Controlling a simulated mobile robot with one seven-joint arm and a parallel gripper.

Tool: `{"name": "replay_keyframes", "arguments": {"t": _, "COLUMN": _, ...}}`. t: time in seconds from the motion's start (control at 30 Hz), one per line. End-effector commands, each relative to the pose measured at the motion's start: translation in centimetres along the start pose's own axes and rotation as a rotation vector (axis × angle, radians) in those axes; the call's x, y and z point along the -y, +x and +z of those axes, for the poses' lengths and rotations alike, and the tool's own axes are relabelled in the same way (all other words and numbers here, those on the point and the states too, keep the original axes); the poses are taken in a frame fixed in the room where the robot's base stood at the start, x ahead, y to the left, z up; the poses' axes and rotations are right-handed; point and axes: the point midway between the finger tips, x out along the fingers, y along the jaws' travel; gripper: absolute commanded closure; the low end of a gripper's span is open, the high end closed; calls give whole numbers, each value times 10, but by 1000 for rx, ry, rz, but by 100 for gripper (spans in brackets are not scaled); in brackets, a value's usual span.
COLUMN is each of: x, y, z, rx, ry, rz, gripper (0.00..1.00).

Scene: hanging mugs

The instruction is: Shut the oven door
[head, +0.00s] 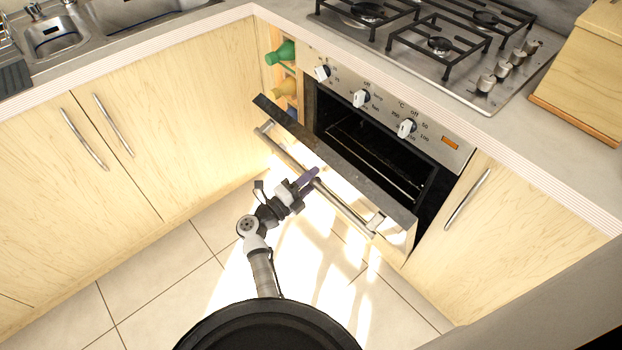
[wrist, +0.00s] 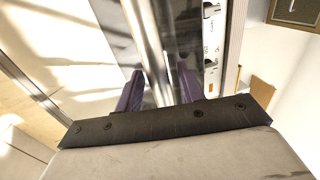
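The oven door (head: 335,165) is partly open, tilted out from the oven (head: 380,130) with its top edge away from the front panel. A long metal handle (head: 345,208) runs along its outer face. My gripper (head: 308,180) is at the middle of the handle. In the wrist view, its two purple fingers (wrist: 160,90) are apart, and the handle (wrist: 148,40) runs between them in the picture. A narrow gap shows on each side of the handle. I cannot tell whether the fingers touch it.
The cupboard on the right (head: 475,220) and the left cupboards (head: 100,150) flank the oven. The counter with the gas hob (head: 440,45) is above it. Bottles (head: 283,53) sit in a narrow rack left of the oven. The tiled floor (head: 170,270) is clear.

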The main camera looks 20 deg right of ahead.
Motion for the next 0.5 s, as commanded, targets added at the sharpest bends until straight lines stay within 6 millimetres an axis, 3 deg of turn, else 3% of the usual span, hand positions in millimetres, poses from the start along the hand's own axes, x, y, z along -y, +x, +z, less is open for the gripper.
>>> {"name": "replay_keyframes", "arguments": {"t": 0.07, "x": 0, "y": 0, "z": 0, "rx": 0, "ry": 0, "rz": 0, "gripper": 62}}
{"name": "replay_keyframes", "arguments": {"t": 0.33, "x": 0, "y": 0, "z": 0, "rx": 0, "ry": 0, "rz": 0, "gripper": 98}}
{"name": "replay_keyframes", "arguments": {"t": 0.5, "x": 0, "y": 0, "z": 0, "rx": 0, "ry": 0, "rz": 0, "gripper": 100}}
